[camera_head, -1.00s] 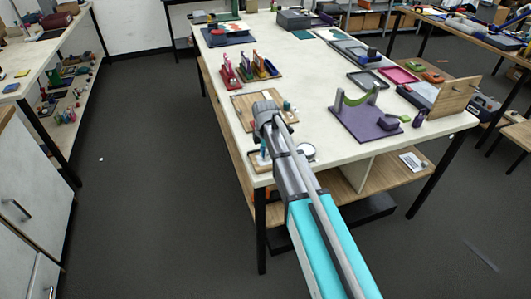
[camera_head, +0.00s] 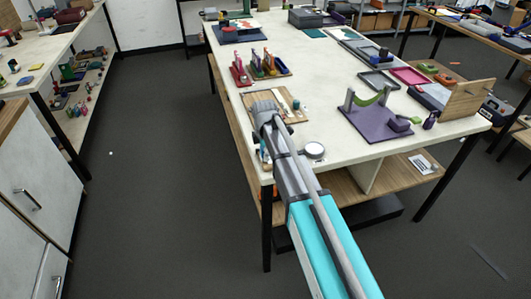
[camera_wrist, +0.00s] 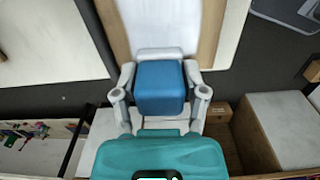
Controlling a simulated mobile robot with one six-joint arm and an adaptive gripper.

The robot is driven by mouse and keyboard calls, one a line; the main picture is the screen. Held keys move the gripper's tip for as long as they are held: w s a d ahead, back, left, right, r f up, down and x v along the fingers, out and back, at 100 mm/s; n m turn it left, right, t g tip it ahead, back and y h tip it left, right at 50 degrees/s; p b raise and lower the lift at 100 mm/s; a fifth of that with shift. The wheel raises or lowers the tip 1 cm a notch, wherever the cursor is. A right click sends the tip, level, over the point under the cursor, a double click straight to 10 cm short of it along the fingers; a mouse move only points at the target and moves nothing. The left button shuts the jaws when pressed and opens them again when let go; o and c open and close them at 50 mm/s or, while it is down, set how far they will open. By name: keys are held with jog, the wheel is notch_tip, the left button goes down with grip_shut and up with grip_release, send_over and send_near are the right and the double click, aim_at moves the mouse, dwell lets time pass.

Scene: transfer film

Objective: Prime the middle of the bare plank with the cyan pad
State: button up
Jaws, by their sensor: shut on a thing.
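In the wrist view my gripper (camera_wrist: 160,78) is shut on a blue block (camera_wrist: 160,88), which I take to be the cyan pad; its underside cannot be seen. Beyond it lies a pale strip with brown wood on both sides (camera_wrist: 210,35), perhaps the plank on its board; contact cannot be told. In the head view a wooden board (camera_head: 291,117) with small things on it lies near the table's left edge. My arm crosses in front of it and hides part of it. My gripper cannot be made out clearly there.
A round white-topped thing (camera_head: 314,150) stands at the table's near corner. A purple stand (camera_head: 370,125) with a green arc is to the right, and racks of coloured tools (camera_head: 262,70) are behind the board. The table's middle (camera_head: 325,85) is clear.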

jog(key=shift+r, duration=0.15)
jog(key=shift+r+p, duration=2.85)
jog(key=shift+p, duration=0.2)
jog(key=shift+r+p, duration=1.5)
jog(key=shift+r, duration=0.05)
